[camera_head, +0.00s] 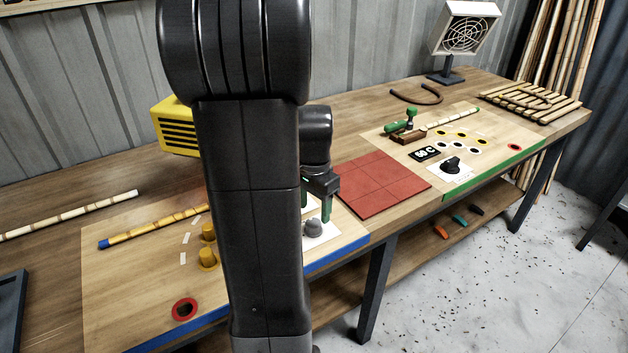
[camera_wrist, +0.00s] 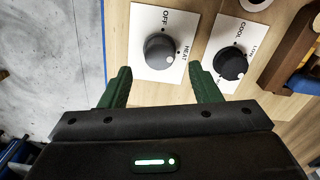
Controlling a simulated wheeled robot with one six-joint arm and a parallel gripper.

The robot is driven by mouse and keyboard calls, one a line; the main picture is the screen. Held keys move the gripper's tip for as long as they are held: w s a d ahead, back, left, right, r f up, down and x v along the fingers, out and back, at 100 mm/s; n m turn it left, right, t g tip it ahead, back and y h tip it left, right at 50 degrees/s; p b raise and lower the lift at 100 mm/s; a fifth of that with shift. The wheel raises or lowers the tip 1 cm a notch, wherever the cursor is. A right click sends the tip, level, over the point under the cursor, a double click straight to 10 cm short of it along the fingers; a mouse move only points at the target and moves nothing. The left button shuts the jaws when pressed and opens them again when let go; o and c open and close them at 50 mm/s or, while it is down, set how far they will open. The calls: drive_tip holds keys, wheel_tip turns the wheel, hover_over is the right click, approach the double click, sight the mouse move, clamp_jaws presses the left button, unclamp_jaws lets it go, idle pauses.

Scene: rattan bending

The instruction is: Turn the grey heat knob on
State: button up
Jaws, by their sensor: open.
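The grey heat knob (camera_wrist: 159,52) is on a white plate (camera_wrist: 145,22) marked OFF and HEAT in the wrist view. Its white mark is at the lower right of the knob, on the side towards HEAT. In the head view the grey knob (camera_head: 313,228) stands near the board's blue edge, just right of my arm. My gripper (camera_wrist: 160,75) is open and empty. Its green fingertips appear on either side below the knob in the wrist view. In the head view my gripper (camera_head: 317,202) is just above the knob. I cannot tell whether it touches.
A black knob (camera_wrist: 231,64) marked COOL is beside the heat knob. A red mat (camera_head: 382,184) and another black knob (camera_head: 452,164) are to the right. My arm hides the board's middle.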

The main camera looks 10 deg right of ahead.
sight(314, 222)
wheel_tip(314, 222, up, 9)
drive_tip(key=shift+r, duration=0.15)
idle(0.4)
wheel_tip(314, 222, down, 14)
drive_tip(key=shift+r, duration=0.1)
idle(0.4)
